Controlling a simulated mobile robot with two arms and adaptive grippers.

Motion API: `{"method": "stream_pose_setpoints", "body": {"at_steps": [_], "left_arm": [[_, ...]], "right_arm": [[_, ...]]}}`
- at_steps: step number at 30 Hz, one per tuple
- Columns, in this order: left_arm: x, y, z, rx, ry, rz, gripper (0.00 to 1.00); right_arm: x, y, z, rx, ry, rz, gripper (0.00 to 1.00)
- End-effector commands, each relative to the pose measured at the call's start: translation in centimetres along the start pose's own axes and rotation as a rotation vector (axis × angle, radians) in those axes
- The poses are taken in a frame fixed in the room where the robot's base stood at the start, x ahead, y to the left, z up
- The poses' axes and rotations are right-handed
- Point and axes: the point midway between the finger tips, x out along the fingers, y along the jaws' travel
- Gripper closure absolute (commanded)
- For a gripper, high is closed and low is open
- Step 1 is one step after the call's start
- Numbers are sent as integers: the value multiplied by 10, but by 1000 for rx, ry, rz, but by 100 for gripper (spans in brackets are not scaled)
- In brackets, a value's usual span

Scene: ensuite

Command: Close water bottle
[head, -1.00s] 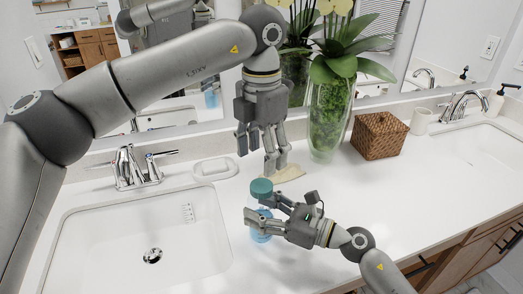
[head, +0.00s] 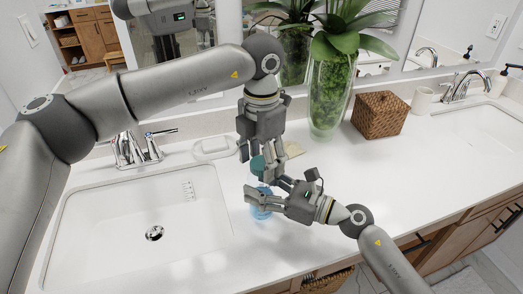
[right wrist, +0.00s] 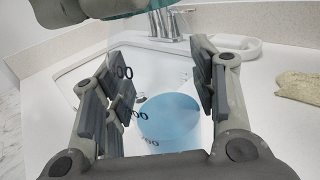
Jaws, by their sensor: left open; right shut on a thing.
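A clear blue water bottle (head: 261,207) stands on the white counter right of the left sink. It also shows in the right wrist view (right wrist: 170,122) as a see-through body with dark volume marks. Contact with the cap is not clear.
A tan cloth or sponge (head: 293,149) and a soap dish (head: 214,148) lie behind. A faucet (head: 138,150) stands at the left sink (head: 120,215). A glass plant vase (head: 327,95) and wicker box (head: 379,115) stand at the back right. The counter's right middle is clear.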

Motion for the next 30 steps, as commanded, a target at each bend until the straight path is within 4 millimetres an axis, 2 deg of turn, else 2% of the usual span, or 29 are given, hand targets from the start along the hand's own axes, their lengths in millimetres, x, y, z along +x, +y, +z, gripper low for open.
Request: {"method": "stream_pose_setpoints", "body": {"at_steps": [6, 18, 25, 26, 30], "left_arm": [[0, 0, 0, 0, 0, 0, 39], [0, 0, 0, 0, 0, 0, 88], [0, 0, 0, 17, 0, 0, 88], [0, 0, 0, 17, 0, 0, 56], [0, 0, 0, 17, 0, 0, 38]], "right_arm": [[0, 0, 0, 0, 0, 0, 100], [0, 0, 0, 0, 0, 0, 100], [0, 0, 0, 0, 0, 0, 100], [0, 0, 0, 0, 0, 0, 100], [0, 0, 0, 0, 0, 0, 100]]}}
